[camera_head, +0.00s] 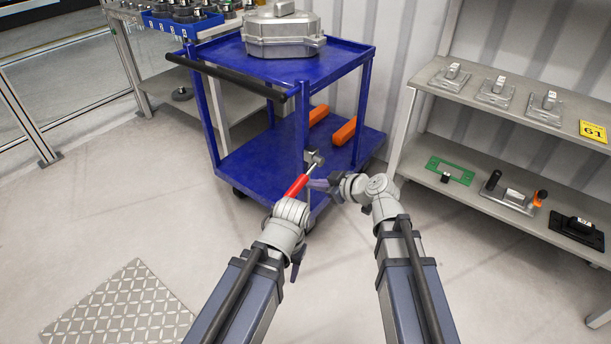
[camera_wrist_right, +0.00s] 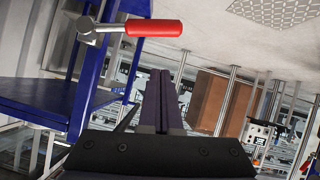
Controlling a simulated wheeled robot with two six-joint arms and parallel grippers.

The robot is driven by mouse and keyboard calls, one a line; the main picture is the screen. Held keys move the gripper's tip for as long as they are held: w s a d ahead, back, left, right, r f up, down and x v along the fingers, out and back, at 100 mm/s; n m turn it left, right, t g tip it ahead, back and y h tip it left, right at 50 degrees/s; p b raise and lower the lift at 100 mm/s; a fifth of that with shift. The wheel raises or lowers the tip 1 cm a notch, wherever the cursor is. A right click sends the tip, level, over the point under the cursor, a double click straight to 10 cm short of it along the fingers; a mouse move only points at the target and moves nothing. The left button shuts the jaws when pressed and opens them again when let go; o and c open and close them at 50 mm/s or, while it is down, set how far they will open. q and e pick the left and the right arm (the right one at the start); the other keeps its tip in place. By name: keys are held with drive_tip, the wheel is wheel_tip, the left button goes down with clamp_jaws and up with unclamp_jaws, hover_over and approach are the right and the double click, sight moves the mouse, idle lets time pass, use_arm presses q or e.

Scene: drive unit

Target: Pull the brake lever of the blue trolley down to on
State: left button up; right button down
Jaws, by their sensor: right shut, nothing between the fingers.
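The blue trolley (camera_head: 250,155) stands ahead, its near right post facing me. The brake lever has a red handle (camera_head: 297,186) on a metal pivot (camera_head: 314,158) at that post. In the head view the handle points toward me and slightly left. It also shows in the right wrist view (camera_wrist_right: 153,28). My right gripper (camera_head: 312,184) is shut and empty, its fingertips just right of the handle. In the right wrist view, the shut fingers (camera_wrist_right: 165,75) show a gap to the handle. My left gripper (camera_head: 296,262) is partly hidden by its wrist, below the handle in the picture.
A metal housing (camera_head: 283,32) sits on the trolley's top, and orange blocks (camera_head: 344,131) lie on its lower deck. A black push bar (camera_head: 225,77) runs along its near side. A shelf (camera_head: 490,100) stands at right. A patterned plate (camera_head: 120,305) lies on clear floor at left.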

use_arm(q)
drive_tip(key=shift+r+p, duration=0.45)
drive_tip(key=shift+r, duration=0.4)
use_arm(e)
drive_tip(key=v, duration=0.3)
drive_tip(key=shift+s+d+r, duration=0.1)
drive_tip(key=shift+s+d, duration=0.05)
drive_tip(key=shift+s, duration=0.05)
drive_tip(key=s+a+f+m+g+h, duration=0.25)
drive_tip(key=s+f+g, duration=0.25)
drive_tip(key=s+f, duration=0.3)
drive_tip(key=s+d+f+m+g+h, duration=0.3)
drive_tip(key=s+d+m+h, duration=0.15)
drive_tip(key=s+h, duration=0.4)
use_arm(q)
wheel_tip(320, 180, up, 29)
drive_tip(key=p, duration=2.8)
drive_tip(key=shift+p, duration=0.4)
use_arm(e)
wheel_tip(320, 180, up, 29)
drive_tip(key=s+m, duration=0.1)
drive_tip(key=shift+s+y, duration=0.25)
drive_tip(key=shift+y, duration=0.15)
